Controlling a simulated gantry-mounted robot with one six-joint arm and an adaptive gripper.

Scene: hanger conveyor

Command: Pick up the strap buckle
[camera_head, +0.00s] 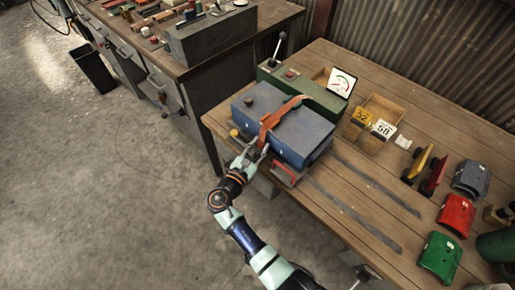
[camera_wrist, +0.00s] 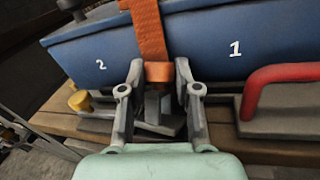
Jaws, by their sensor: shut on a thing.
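An orange strap (camera_head: 284,111) runs over the top of a blue box (camera_head: 297,125) and down its front side. In the wrist view the strap (camera_wrist: 149,35) hangs down the box's blue front (camera_wrist: 206,38), between the painted numbers 2 and 1. At the strap's lower end is the strap buckle (camera_wrist: 157,104), partly hidden between the fingers. My gripper (camera_wrist: 158,92) is shut on the strap buckle, with one finger on each side. In the head view my gripper (camera_head: 252,155) is at the near front side of the box.
A red handle (camera_wrist: 275,85) on a grey plate stands right of my gripper, with a yellow knob (camera_wrist: 79,101) on the left. A green case (camera_head: 312,92) is behind the box. Wooden trays (camera_head: 376,107) and coloured parts lie on the table's right side.

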